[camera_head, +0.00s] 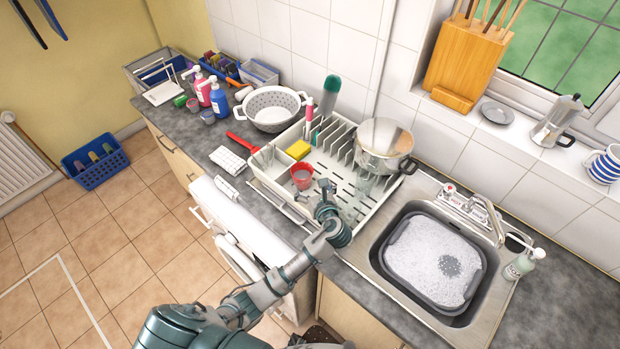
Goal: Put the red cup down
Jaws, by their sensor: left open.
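The red cup (302,180) stands upright in the white dish rack (264,180), near its front left part. My left gripper (325,187) is just right of the cup, over the rack, and is open. I see no finger closed around the cup; a small gap or light contact between them is hard to tell at this size. My left arm reaches up from the bottom of the picture. My right gripper is not in view.
A steel pot (384,146) sits in the rack's right part, and a yellow sponge (299,150) lies behind the cup. The sink holds a grey basin (390,283) of suds. Bare counter (560,310) lies right of the sink.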

